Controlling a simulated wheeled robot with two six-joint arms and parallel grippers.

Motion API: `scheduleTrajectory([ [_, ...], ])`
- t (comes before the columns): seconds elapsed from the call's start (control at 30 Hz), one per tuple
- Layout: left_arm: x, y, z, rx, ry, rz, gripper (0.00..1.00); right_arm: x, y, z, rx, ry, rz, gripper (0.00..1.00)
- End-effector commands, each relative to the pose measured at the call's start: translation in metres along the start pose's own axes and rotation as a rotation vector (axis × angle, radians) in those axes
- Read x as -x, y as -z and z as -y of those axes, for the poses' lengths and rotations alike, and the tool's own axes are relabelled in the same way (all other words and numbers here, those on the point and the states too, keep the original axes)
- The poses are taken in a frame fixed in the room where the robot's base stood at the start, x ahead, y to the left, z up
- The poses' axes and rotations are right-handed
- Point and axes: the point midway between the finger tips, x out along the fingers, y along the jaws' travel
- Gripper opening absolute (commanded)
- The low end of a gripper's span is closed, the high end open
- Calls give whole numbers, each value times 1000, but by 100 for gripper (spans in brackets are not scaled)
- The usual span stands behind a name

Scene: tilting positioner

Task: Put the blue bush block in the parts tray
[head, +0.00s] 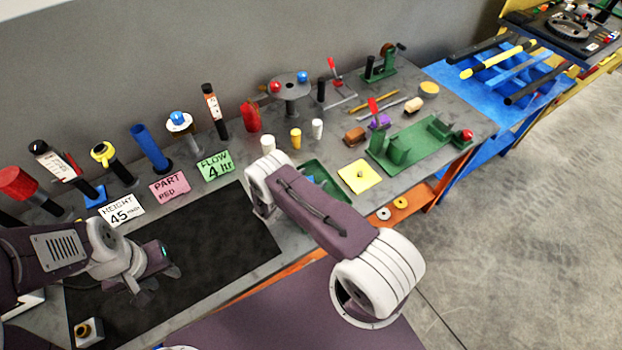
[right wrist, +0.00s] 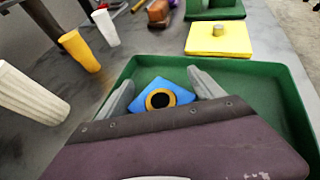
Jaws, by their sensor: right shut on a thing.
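The blue bush block (right wrist: 139,103), with a dark hole ringed in yellow, is between the fingers of my right gripper (right wrist: 162,92) in the right wrist view. My right gripper is shut on it. Block and fingertips are over or inside the green parts tray (right wrist: 265,68); I cannot tell whether the block touches its floor. In the head view the tray (head: 338,187) is partly hidden by my right arm, which also hides most of the block and gripper. My left gripper (head: 155,284) is over the black mat, fingers apart and empty.
A yellow plate with a knob (head: 358,178) and a green fixture (head: 425,148) stand beyond the tray. White and yellow cylinders (head: 295,138) stand to its left. Label cards (head: 170,187) line the black mat (head: 220,250), which has bare room.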

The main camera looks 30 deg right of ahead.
Motion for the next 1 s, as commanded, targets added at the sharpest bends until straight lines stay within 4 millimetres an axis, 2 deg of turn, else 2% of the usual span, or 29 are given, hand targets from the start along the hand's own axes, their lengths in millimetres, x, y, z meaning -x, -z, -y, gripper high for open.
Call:
scheduleTrajectory([
  [0.07,-4,0,0,0,0,0,36,-1,2,-1,-2,-1,3,4],
  [0.1,-3,0,0,0,0,0,36,-1,2,0,0,0,0,85],
  [0.17,-2,0,0,0,0,0,36,-1,2,0,0,0,0,98],
  [0.57,0,0,0,0,0,0,36,4,-1,-1,0,-2,0,98],
  [0.67,-4,0,0,0,0,0,36,20,1,-2,1,-4,0,98],
  [1.0,-18,-2,0,0,0,0,36,96,1,-2,0,-5,0,98],
])
